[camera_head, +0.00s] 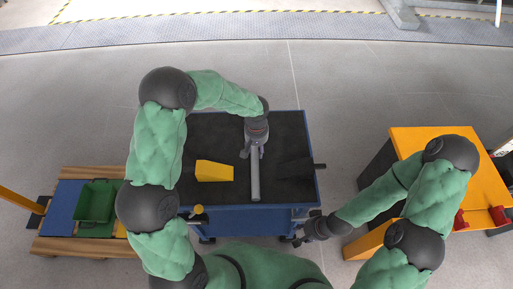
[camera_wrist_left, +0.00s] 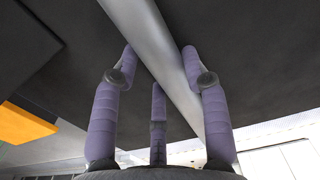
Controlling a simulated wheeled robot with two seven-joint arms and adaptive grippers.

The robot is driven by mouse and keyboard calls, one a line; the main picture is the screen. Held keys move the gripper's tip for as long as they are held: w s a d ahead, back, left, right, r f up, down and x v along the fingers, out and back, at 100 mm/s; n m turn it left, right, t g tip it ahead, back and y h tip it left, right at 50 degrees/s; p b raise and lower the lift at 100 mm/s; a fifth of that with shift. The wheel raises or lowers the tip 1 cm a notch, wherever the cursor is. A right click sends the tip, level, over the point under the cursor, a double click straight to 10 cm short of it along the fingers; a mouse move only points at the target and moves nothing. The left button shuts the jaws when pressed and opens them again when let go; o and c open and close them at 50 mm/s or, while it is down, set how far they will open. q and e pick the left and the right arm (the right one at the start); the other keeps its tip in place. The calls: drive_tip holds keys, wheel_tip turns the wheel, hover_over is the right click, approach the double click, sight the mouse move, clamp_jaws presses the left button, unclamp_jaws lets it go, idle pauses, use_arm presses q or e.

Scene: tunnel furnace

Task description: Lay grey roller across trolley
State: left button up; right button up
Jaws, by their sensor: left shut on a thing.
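The grey roller (camera_head: 255,180) is over the black top of the blue trolley (camera_head: 205,130), right of its middle, pointing from back to front. My left gripper (camera_head: 254,151) is shut on the roller near its far end. In the left wrist view the roller (camera_wrist_left: 160,50) runs diagonally between the purple fingers of the left gripper (camera_wrist_left: 158,75). I cannot tell whether the roller touches the trolley top. My right gripper (camera_head: 300,239) is empty-looking and low beside the trolley's front right corner; its fingers are too small and dark to read.
A yellow block (camera_head: 214,171) lies on the trolley top, left of the roller; it also shows in the left wrist view (camera_wrist_left: 22,124). A green crate (camera_head: 94,202) sits on a wooden pallet (camera_head: 85,245) at left. An orange table (camera_head: 410,140) with red parts (camera_head: 460,220) stands at right.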

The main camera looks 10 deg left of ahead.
use_arm(q)
drive_tip(key=o, duration=1.2)
drive_tip(key=shift+o, duration=0.2)
wheel_tip(320, 180, up, 12)
